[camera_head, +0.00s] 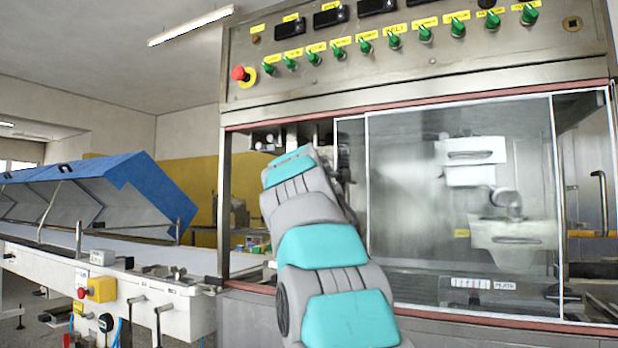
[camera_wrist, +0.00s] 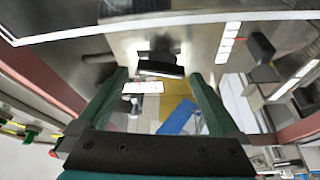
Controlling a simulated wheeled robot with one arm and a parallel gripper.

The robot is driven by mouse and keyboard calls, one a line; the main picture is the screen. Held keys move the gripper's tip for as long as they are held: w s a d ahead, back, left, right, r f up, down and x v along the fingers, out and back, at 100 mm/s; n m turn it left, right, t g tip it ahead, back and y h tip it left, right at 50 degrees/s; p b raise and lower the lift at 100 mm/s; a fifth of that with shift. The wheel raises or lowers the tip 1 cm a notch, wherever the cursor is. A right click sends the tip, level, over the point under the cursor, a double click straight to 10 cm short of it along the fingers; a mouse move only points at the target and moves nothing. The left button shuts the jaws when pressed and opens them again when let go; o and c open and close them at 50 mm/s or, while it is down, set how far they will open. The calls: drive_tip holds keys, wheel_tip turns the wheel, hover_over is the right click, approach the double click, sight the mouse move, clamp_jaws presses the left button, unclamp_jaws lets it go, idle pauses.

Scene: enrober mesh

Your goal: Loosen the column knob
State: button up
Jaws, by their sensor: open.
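In the wrist view my gripper (camera_wrist: 162,80) is open. Its two dark green fingers stand apart, one on each side of a dark, wide-headed part (camera_wrist: 160,68) that looks like the column knob, set against a grey metal surface. The part lies between the fingers in the picture; I cannot tell how far away it is, and I see no finger touching it. In the head view my arm reaches through the machine's front opening and hides the gripper and the knob.
A steel-framed machine (camera_head: 420,65) has green switches and a red stop button (camera_head: 241,73) above. A clear sliding panel (camera_head: 461,200) covers the right of the opening; my arm passes at its left edge. A conveyor (camera_head: 150,262) with a blue cover (camera_head: 150,185) stands left.

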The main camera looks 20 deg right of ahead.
drive_tip(key=b+v, duration=0.1)
drive_tip(key=v, duration=0.5)
drive_tip(key=shift+f, duration=0.2)
